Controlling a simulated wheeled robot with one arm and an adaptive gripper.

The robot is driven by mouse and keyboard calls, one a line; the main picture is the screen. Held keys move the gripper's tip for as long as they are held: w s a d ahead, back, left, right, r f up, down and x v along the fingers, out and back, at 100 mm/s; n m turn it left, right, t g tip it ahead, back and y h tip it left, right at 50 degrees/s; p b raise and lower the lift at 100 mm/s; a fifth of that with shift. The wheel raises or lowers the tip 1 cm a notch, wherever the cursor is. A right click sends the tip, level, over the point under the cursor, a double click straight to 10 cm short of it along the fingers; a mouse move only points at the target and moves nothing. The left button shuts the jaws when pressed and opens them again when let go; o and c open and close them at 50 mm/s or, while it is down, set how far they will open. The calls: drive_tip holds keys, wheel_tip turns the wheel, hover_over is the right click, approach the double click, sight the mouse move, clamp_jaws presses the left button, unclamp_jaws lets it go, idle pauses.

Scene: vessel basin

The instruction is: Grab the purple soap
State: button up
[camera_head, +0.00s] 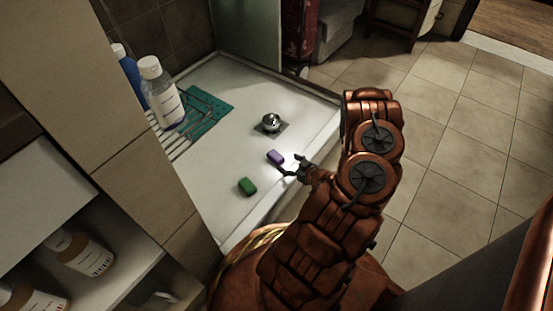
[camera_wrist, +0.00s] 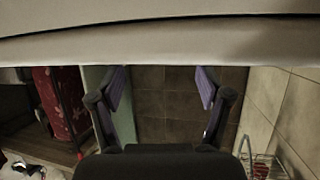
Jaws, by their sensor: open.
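The purple soap (camera_head: 275,157) is a small bar lying on the white basin floor (camera_head: 222,100) in the head view. My gripper (camera_head: 289,169) is open just to the right of and below it in the picture. One dark fingertip is close to the soap; I cannot tell whether they touch. In the wrist view my gripper (camera_wrist: 161,88) shows two spread fingers with purplish inner faces. No separate soap can be made out between them there.
A green soap (camera_head: 247,186) lies to the left of my gripper. A metal drain fitting (camera_head: 270,122) stands farther back. The basin's raised rim (camera_head: 322,133) runs along the right.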

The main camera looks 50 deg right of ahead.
sight(280, 159)
drive_tip(key=shift+b+x, duration=1.3)
drive_tip(key=shift+x, duration=1.75)
drive_tip(key=shift+a, duration=0.1)
drive_tip(key=shift+c, duration=0.7)
drive_tip(key=c, duration=1.1)
drive_tip(key=shift+r, duration=0.1)
